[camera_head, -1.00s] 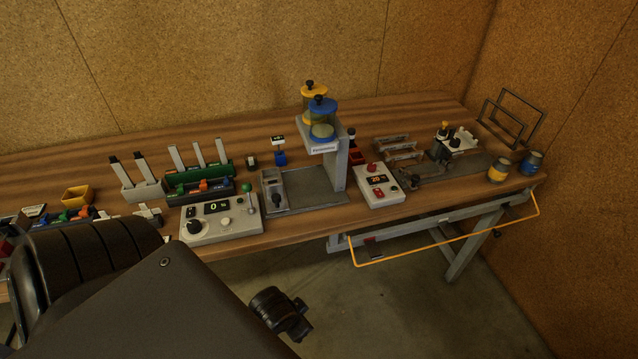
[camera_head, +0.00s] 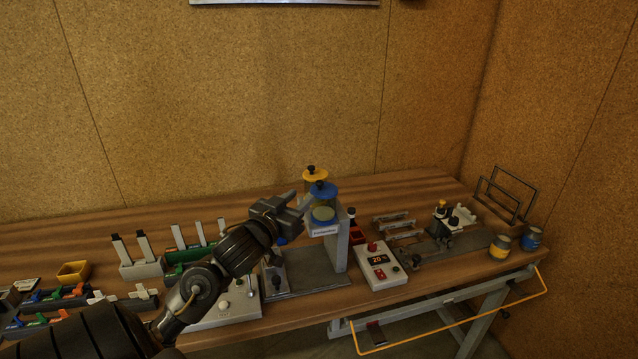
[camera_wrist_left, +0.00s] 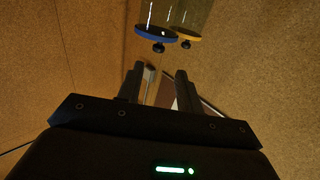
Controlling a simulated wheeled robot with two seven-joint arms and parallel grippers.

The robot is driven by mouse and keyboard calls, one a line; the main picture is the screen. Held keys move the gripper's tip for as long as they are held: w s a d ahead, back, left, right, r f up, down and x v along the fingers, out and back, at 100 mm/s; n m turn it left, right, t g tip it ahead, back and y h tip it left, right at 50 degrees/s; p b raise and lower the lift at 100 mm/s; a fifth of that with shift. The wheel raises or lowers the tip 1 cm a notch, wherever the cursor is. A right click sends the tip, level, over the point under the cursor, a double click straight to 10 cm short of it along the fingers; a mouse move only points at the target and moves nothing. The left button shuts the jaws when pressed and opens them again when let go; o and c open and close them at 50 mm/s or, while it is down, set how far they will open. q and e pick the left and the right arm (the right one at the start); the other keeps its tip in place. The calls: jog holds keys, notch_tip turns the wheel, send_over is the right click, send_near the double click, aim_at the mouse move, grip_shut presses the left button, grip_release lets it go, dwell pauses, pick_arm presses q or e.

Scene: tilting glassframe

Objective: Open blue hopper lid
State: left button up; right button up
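The blue hopper lid (camera_head: 322,189), a round disc with a black knob, sits closed on a clear hopper on the grey dispenser stand (camera_head: 341,243). It also shows upside down at the top of the left wrist view (camera_wrist_left: 156,33). The yellow hopper lid (camera_head: 314,174) is just behind it. My left gripper (camera_head: 299,203) is just left of the blue hopper, its fingertips close to the lid's left side; contact cannot be told. In the left wrist view its two fingers (camera_wrist_left: 160,78) are apart with nothing held, and the lid lies beyond them. My right gripper is not in view.
Another control box (camera_head: 228,303) is partly hidden behind my left arm. Two small cans (camera_head: 518,241) and a wire rack (camera_head: 507,193) stand at the right. An orange rail (camera_head: 455,326) runs along the bench front.

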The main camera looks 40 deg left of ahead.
aim_at(318, 184)
pick_arm(q)
jog(key=w, duration=0.3)
jog(key=w+a+p, duration=0.1)
jog(key=w, duration=0.5)
jog(key=shift+w+a+p, duration=0.2)
jog(key=shift+w+p, duration=0.15)
jog(key=shift+w, duration=0.05)
grip_shut()
